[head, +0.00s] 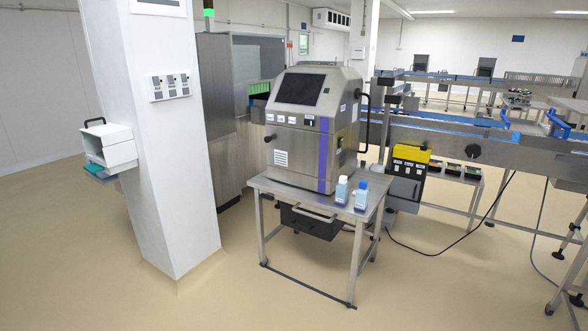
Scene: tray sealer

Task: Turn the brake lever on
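I cannot pick out a brake lever for certain in the head view. A steel machine with a dark screen (300,89) stands on a small metal table, with a black knob (269,138) on its left front and a black handle (364,118) on its right side. Blue bent parts, one (505,118) and another (557,122), stand up from the conveyor at the right; they are too small to tell what they are. My gripper is not in view.
A white pillar (165,190) stands left of the machine's table (310,203). A conveyor (440,133) runs across the right. A black cable (450,240) lies on the floor. The front floor is clear.

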